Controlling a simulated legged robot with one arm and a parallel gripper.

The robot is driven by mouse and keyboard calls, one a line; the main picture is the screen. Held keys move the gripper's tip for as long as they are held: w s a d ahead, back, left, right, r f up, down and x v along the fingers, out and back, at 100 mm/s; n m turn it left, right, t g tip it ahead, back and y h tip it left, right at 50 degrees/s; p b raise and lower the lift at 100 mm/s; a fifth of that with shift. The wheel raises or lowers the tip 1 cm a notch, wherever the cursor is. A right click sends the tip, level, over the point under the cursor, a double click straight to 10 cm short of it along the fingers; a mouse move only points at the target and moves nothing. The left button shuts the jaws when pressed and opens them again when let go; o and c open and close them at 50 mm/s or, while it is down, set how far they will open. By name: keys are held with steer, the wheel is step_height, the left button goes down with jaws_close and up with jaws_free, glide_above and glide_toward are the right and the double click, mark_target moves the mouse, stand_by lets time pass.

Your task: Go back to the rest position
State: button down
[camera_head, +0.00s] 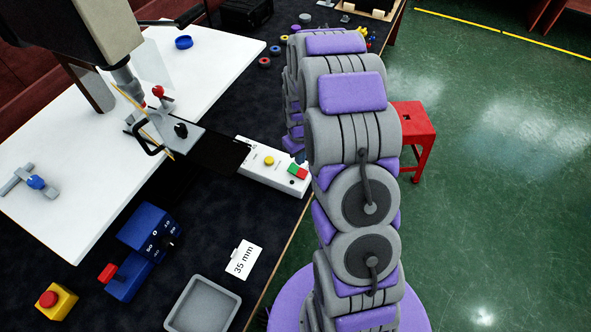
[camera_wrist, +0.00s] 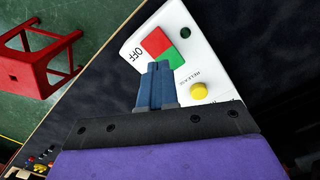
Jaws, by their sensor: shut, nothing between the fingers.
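My gripper (camera_wrist: 157,72) shows in the wrist view as two blue fingers pressed together, with nothing between them. Its tips overlap the lower edge of a green button (camera_wrist: 174,58) on a white control panel (camera_wrist: 210,66); I cannot tell whether they touch it. A red button (camera_wrist: 156,42) marked OFF and a yellow button (camera_wrist: 199,91) are beside it. In the head view the white panel (camera_head: 250,178) lies left of my grey and purple arm, which stands raised and hides most of my gripper.
A red stool (camera_head: 412,130) stands right of the arm on the open green floor. A grey tray (camera_head: 203,305), a blue device (camera_head: 145,228), an emergency-stop box (camera_head: 56,301) and a 35 mm card (camera_head: 240,260) lie on the dark table. A white board (camera_head: 90,180) lies left.

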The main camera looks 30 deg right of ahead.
steer(key=shift+r, duration=0.85)
steer(key=s+a+r, duration=0.5)
steer(key=s+r, duration=0.1)
steer(key=r, duration=0.2)
steer(key=s+a+r, duration=0.4)
steer(key=s+r, duration=0.2)
steer(key=r, duration=0.2)
steer(key=s+a+r+g, duration=0.1)
steer(key=s+a+r, duration=0.1)
steer(key=s, duration=0.8)
steer(key=s+a+r+m, duration=0.1)
steer(key=s+a+r, duration=0.2)
steer(key=s, duration=0.7)
step_height(320, 180, up, 2)
steer(key=shift+s+a+r+m+g, duration=0.2)
steer(key=shift+m+g, duration=0.1)
steer(key=shift+g, duration=0.1)
steer(key=shift+w, duration=0.1)
